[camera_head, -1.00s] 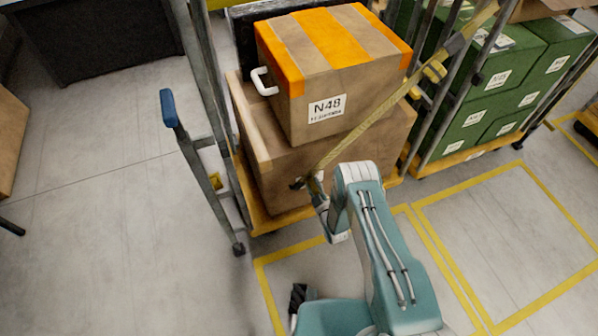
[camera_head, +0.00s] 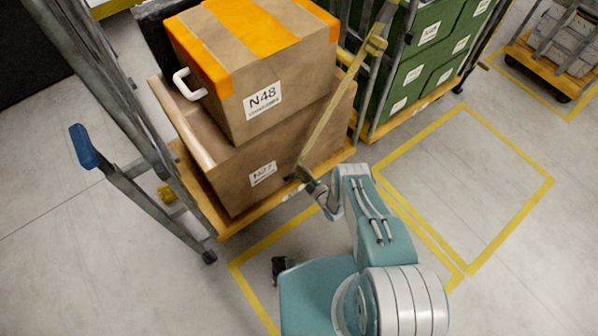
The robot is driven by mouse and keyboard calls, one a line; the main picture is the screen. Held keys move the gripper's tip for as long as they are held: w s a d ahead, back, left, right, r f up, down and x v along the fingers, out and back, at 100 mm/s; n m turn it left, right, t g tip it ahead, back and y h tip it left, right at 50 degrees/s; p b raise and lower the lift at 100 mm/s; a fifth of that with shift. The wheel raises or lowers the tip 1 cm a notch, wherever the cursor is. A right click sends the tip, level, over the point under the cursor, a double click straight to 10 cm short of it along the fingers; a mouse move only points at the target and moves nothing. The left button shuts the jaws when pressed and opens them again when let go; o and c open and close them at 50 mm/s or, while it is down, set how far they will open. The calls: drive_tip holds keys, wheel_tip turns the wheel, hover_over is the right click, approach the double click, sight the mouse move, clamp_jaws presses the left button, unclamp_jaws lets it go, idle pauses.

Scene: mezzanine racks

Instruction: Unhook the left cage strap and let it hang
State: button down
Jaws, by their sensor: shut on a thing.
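A yellow webbing strap (camera_head: 330,110) runs from the cage's right post at the upper right down to my gripper (camera_head: 304,181). My gripper is shut on the strap's lower end, in front of the lower box. The strap looks fairly straight between post and gripper. The cage's left post (camera_head: 120,95) stands clear of the strap. The cage holds a lower brown box (camera_head: 240,160) labelled N27 and an upper box (camera_head: 250,75) labelled N48 with orange tape. The hook at the strap's end is too small to make out.
A blue-tipped bar (camera_head: 84,146) sticks out at the cage's left. Another cage with green crates (camera_head: 415,70) stands at the right. Yellow floor lines (camera_head: 465,265) mark empty bays. A loaded pallet (camera_head: 555,45) stands at the far right.

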drive_tip(key=shift+s+f, duration=0.1)
drive_tip(key=shift+c, duration=2)
unclamp_jaws()
drive_tip(key=v, duration=1.2)
